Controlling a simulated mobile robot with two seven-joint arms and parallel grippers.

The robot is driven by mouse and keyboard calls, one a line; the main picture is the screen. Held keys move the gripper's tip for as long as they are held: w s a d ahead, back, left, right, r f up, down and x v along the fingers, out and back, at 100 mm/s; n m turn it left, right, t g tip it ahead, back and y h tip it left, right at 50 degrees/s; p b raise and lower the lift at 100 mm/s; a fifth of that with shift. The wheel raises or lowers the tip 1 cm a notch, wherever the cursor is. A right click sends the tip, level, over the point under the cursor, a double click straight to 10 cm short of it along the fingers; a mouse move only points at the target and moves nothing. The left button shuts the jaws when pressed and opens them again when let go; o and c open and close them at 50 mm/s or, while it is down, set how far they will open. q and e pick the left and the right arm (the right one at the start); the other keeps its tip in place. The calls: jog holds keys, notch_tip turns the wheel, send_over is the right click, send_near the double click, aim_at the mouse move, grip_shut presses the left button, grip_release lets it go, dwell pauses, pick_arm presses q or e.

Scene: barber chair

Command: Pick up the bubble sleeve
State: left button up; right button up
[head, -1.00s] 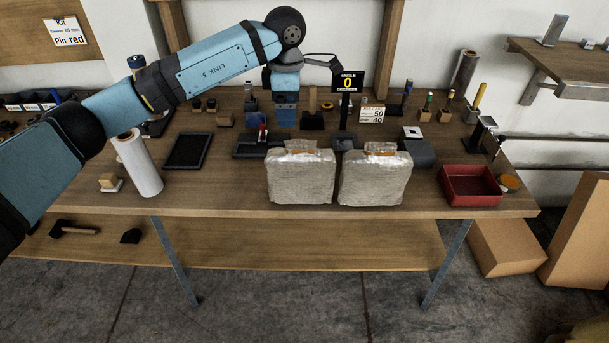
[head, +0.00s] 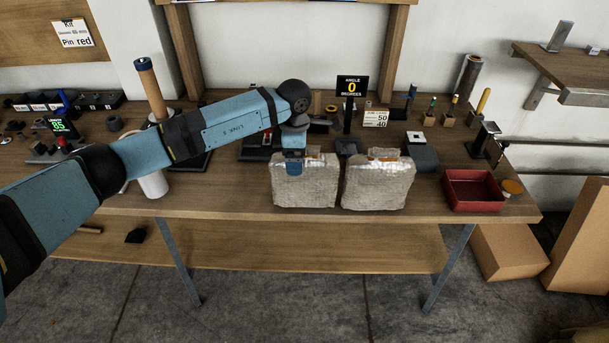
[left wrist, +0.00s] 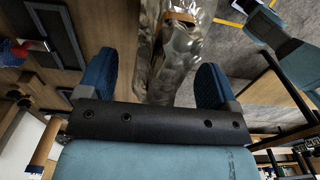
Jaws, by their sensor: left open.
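Two similar crinkled, grey, translucent bubble sleeves with orange at the top stand side by side at the table's front: the left bubble sleeve (head: 305,188) and the right bubble sleeve (head: 377,185). My left gripper (head: 293,166) is at the top of the left sleeve, pointing down, and covers part of its upper edge. In the left wrist view its two blue fingers are apart, with a crinkled sleeve (left wrist: 172,55) between them, nearer the right finger. Contact cannot be told. My right gripper is in neither view.
The wooden table (head: 235,205) has bare space left of the sleeves. A red tray (head: 472,190) stands to the right. A white roll (head: 153,183) is partly hidden by my left arm.

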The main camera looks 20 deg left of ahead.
pick_arm(q)
jog(key=c, duration=1.2)
notch_tip(320, 180, up, 20)
jog(key=shift+b, duration=0.75)
